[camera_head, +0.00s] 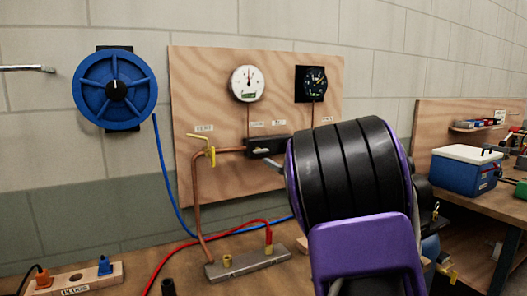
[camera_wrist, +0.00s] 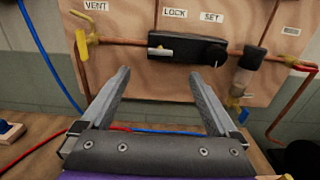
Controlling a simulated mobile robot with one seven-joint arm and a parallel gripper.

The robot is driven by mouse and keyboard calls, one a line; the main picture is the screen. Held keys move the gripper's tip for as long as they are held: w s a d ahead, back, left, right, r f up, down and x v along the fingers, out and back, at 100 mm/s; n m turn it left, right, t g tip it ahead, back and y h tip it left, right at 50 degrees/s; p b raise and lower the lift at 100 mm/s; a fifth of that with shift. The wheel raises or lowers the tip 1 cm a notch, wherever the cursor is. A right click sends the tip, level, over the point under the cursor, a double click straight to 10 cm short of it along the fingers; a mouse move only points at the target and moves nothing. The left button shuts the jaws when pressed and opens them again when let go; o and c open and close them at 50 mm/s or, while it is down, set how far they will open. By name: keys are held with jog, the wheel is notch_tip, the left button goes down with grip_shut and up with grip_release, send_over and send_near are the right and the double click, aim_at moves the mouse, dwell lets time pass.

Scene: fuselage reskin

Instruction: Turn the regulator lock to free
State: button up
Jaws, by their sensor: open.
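The regulator (camera_wrist: 188,48) is a dark block on the copper pipe of the wooden panel, under a LOCK label (camera_wrist: 174,13) and a SET label (camera_wrist: 211,17). A small pale bar (camera_wrist: 160,51) shows at its left end, below the LOCK label; I cannot tell which way the lock is set. My gripper (camera_wrist: 161,78) is open and empty. Its two fingers point at the panel, with their tips just below the regulator in the picture, apparently short of it. In the head view the regulator (camera_head: 266,147) is partly hidden by my arm.
A yellow vent valve (camera_wrist: 82,45) stands left of the regulator. A fitting with a clear bowl (camera_wrist: 245,75) hangs at the right. Red and blue hoses cross the bench below. Two gauges (camera_head: 245,83) (camera_head: 314,82) sit above. A blue hose reel (camera_head: 115,89) hangs at left.

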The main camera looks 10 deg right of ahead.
aim_at(262, 151)
jog(key=p+x, duration=0.2)
jog(key=x, duration=1)
jog(key=shift+w, duration=0.25)
jog(key=c, duration=1.4)
